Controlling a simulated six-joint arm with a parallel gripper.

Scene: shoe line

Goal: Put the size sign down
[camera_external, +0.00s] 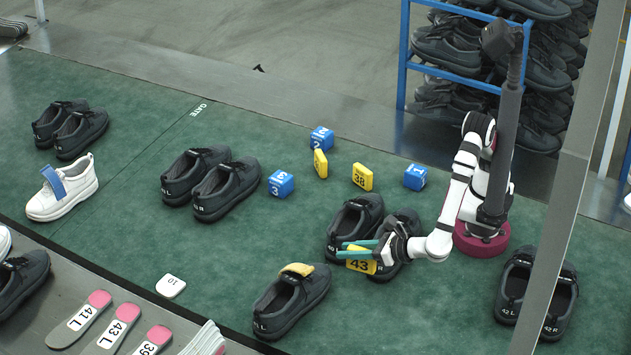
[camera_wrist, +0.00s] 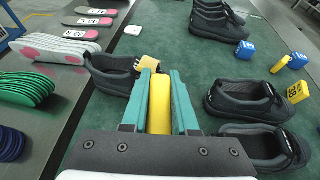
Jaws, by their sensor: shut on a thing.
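My gripper (camera_external: 358,247) has its teal fingers shut on the yellow size sign marked 43 (camera_external: 360,266). In the wrist view the sign (camera_wrist: 159,105) stands edge-on between the fingers (camera_wrist: 160,85). In the external view the sign shows in front of a pair of dark shoes (camera_external: 355,225); its height above the green mat (camera_external: 230,270) is hard to tell. A single dark shoe (camera_external: 292,305) marked L, with a yellow piece (camera_external: 297,270) on top, stands to the left and nearer the camera. It also shows beyond the fingers in the wrist view (camera_wrist: 108,80).
Two other yellow signs, one marked 38 (camera_external: 362,177) and one turned aside (camera_external: 320,163), stand near blue numbered cubes (camera_external: 281,183). Another dark pair (camera_external: 535,295) stands at the right. A white tag marked 10 (camera_external: 171,286) lies at the left.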

